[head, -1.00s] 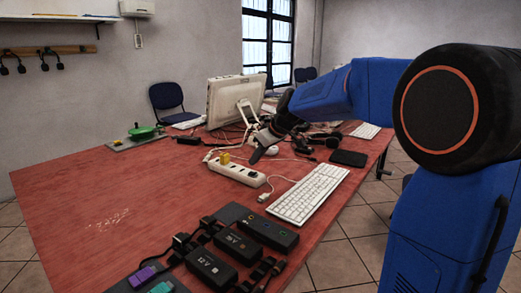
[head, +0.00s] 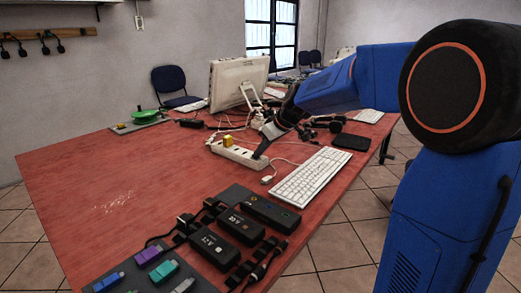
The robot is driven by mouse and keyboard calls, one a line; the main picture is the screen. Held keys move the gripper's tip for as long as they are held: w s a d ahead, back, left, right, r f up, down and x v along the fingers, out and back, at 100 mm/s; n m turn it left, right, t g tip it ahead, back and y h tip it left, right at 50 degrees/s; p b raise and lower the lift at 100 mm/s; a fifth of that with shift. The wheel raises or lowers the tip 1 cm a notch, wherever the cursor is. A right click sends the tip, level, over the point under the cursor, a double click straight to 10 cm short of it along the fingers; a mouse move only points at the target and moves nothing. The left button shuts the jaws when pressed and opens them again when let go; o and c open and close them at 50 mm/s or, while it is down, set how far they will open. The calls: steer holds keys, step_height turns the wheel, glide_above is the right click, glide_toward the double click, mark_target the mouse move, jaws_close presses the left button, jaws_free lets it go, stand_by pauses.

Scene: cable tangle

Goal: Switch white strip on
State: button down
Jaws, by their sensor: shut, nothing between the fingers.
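The white power strip (head: 234,154) lies on the red table, with a yellow plug or block (head: 228,141) at its left end. Dark outlets show along its top. My gripper (head: 258,155) is shut and empty, pointing down at the strip's right part. Its tip appears at or just above the strip's top; I cannot tell whether it touches. The tip hides part of that end, and I cannot make out the switch or whether it is lit.
A white keyboard (head: 311,177) lies right of the strip, with a white cable plug (head: 267,179) between. Black adapters (head: 213,248) stand in front. A monitor (head: 237,83) and tangled cables are behind. The table's left is clear.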

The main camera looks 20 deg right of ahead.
mark_target(261, 160)
steer(key=shift+w, duration=0.1)
steer(key=shift+w+a+r, duration=0.3)
steer(key=shift+w+a, duration=0.15)
steer(key=shift+w, duration=0.1)
steer(key=shift+r, duration=0.15)
steer(key=shift+r, duration=0.35)
steer(key=v, duration=0.4)
steer(key=shift+w+a+r, duration=0.15)
steer(key=shift+w+r, duration=0.1)
steer(key=shift+w, duration=0.1)
steer(key=s+d+r, duration=0.4)
steer(key=s+r, duration=0.1)
steer(key=s, duration=0.1)
